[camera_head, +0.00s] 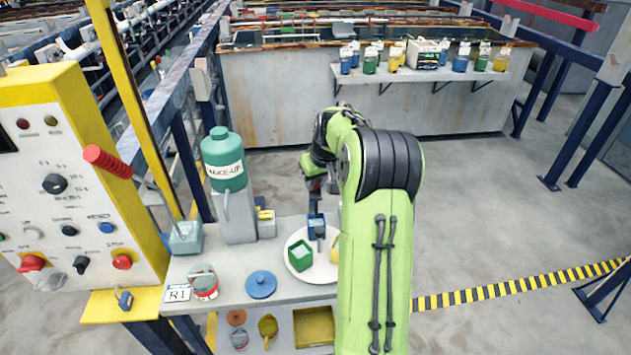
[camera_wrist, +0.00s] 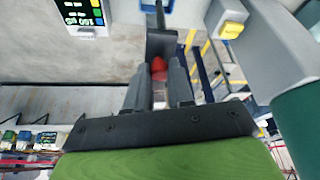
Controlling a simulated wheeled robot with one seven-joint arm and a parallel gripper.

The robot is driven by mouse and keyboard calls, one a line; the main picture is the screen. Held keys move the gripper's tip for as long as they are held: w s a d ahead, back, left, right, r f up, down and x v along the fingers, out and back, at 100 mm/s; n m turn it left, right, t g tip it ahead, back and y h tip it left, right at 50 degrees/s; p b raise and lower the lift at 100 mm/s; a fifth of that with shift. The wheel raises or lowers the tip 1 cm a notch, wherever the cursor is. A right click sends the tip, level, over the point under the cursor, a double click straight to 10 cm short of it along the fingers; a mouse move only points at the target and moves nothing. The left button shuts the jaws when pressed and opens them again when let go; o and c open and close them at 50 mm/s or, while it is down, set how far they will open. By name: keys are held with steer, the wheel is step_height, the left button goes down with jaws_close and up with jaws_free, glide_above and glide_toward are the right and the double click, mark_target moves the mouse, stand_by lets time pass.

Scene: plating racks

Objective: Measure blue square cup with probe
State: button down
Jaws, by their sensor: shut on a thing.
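My gripper (camera_head: 314,187) is above the back of the white plate (camera_head: 291,262). In the wrist view my gripper (camera_wrist: 158,88) is shut on a dark grey tool (camera_wrist: 160,45) with a red part (camera_wrist: 159,70), which looks like the probe. The blue square cup (camera_head: 316,220) shows below my gripper at the plate's back right. A grey piece lies against or in front of it, and I cannot tell whether the probe touches or enters the cup. A green square cup (camera_head: 300,252) stands on the plate. A yellow cup (camera_head: 335,247) is mostly hidden by my arm.
A teal bottle (camera_head: 223,160) on a grey stand (camera_head: 235,216) rises at the left. A blue round lid (camera_head: 261,284) and a tin (camera_head: 204,283) lie at the front. A dark display (camera_wrist: 81,13) shows in the wrist view. Several cups stand on a far shelf (camera_head: 400,73).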

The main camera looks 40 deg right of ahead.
steer(key=shift+w+r, duration=0.1)
steer(key=shift+r, duration=0.1)
steer(key=c, duration=1)
jaws_free()
steer(key=p+v, duration=0.1)
steer(key=v, duration=1.4)
steer(key=shift+s+a+r+p, duration=0.1)
steer(key=shift+s+r+p, duration=0.2)
steer(key=shift+p, duration=0.1)
